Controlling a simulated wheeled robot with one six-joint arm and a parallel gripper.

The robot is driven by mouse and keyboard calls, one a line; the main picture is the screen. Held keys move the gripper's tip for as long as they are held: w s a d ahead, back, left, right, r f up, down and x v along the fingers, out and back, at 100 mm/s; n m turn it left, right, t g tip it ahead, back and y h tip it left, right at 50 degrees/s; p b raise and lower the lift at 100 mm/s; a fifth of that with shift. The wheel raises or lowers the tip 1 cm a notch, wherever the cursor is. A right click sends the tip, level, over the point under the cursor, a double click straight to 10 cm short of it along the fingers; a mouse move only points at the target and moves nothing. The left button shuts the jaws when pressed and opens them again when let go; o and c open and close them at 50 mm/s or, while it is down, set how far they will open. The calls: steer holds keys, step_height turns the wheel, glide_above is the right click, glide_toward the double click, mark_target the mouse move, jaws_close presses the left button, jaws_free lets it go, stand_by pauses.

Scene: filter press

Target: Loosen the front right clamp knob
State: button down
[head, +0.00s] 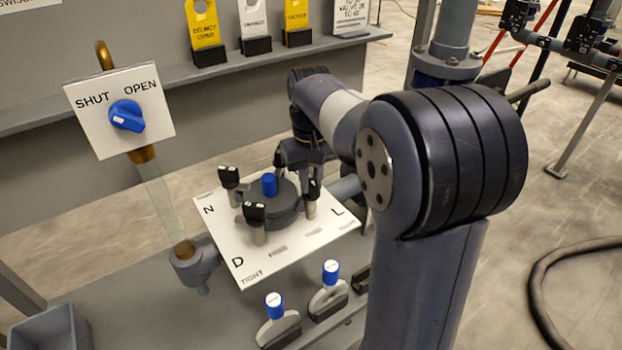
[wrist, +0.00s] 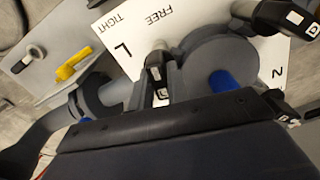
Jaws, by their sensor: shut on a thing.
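A dark round filter cover (head: 285,203) with a blue cap (head: 269,184) sits on a white plate (head: 218,215) lettered N, D and L. Black-topped clamp knobs stand around it: one at left (head: 229,178), one at front (head: 255,213) and one on the right by the L (head: 312,192). My gripper (head: 306,166) reaches down to the right knob. In the wrist view my gripper (wrist: 161,85) is shut on this knob (wrist: 154,68), beside the L and the words TIGHT and FREE. My arm partly hides the back of the cover.
A SHUT/OPEN sign with a blue handle (head: 127,116) stands at left. Two blue-topped grey pieces (head: 278,325) (head: 329,290) stand in front of the plate. Yellow and white tags (head: 204,35) line the back shelf.

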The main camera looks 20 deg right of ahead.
mark_target(311, 179)
steer(key=shift+r, duration=0.1)
steer(key=m+p, duration=0.2)
steer(key=m, duration=0.1)
steer(key=shift+m, duration=0.3)
steer(key=shift+m+p, duration=0.55)
steer(key=shift+m, duration=1.05)
steer(key=c, duration=1.4)
jaws_free()
steer(key=shift+o, duration=0.2)
step_height(311, 179, up, 11)
steer(key=shift+f, duration=0.25)
